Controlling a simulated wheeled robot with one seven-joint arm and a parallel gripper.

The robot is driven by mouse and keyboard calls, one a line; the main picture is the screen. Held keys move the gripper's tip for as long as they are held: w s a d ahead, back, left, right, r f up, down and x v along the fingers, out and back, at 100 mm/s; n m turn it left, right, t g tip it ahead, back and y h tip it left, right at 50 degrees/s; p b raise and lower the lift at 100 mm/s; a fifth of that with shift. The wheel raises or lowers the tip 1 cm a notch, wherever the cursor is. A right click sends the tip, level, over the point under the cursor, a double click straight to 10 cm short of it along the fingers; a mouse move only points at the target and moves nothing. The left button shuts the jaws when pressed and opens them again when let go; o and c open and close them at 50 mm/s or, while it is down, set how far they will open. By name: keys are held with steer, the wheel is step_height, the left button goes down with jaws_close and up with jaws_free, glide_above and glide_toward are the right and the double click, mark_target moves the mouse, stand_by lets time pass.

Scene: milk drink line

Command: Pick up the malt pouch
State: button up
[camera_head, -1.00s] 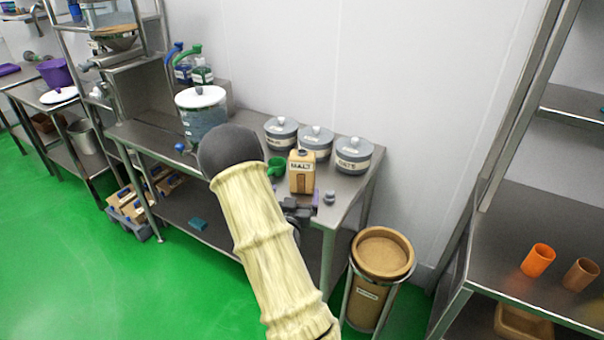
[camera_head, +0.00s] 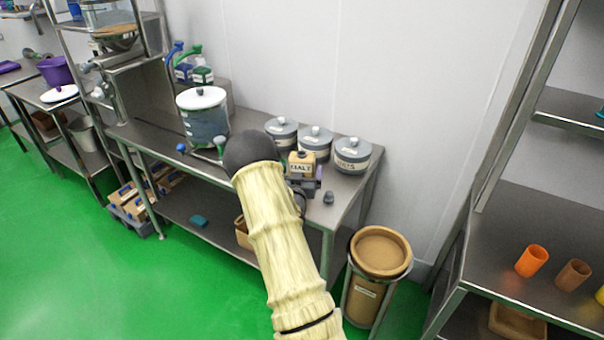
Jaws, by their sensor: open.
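My gripper (camera_head: 305,184) is at the pouch's lower front, partly hidden behind my sleeved forearm. It is open. The lower part of the pouch is hidden by the gripper, and I cannot tell whether the fingers are on both sides of it or touching it.
Several grey lidded canisters (camera_head: 352,155) stand just behind the pouch. A small grey object (camera_head: 328,197) lies to its right. A large white-lidded container (camera_head: 204,118) stands to the left. A brown bin (camera_head: 378,268) stands on the floor to the right.

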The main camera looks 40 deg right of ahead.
mark_target(302, 159)
steer(key=shift+s, duration=0.1)
steer(key=shift+w+d+r, duration=0.15)
steer(key=shift+w+r, duration=0.05)
steer(key=shift+w, duration=0.1)
steer(key=p+x, duration=0.2)
steer(key=x, duration=0.1)
steer(key=shift+w+d+r, duration=0.1)
steer(key=shift+d+r, duration=0.05)
steer(key=shift+r, duration=0.1)
steer(key=shift+w+d+f, duration=0.1)
steer(key=shift+w+d, duration=0.35)
steer(key=shift+a, duration=0.1)
steer(key=c, duration=1.9)
